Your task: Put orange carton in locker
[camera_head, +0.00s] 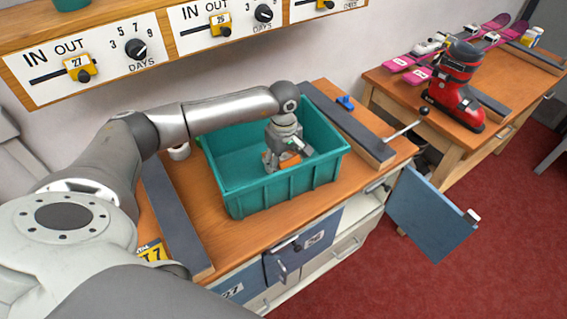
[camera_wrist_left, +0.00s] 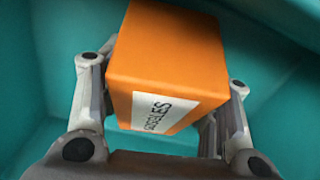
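The orange carton (camera_head: 267,158) is low inside the teal bin (camera_head: 285,188) on the bench. In the left wrist view the carton (camera_wrist_left: 165,55) shows a white label reading GOGGLES. My left gripper (camera_head: 283,160) reaches down into the bin, its fingers on both sides of the carton and close against it; it looks shut on the carton. Lockers are built into the bench front. A blue locker door (camera_head: 430,217) stands wide open at the right; the locker interior is mostly hidden. Another blue door (camera_head: 312,240) is at the middle front. My right gripper is not in view.
Dark strips (camera_head: 177,220) and (camera_head: 345,125) lie on the bench on both sides of the bin. A second bench holds a red ski boot (camera_head: 455,88) and pink skis. A dial shelf runs above.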

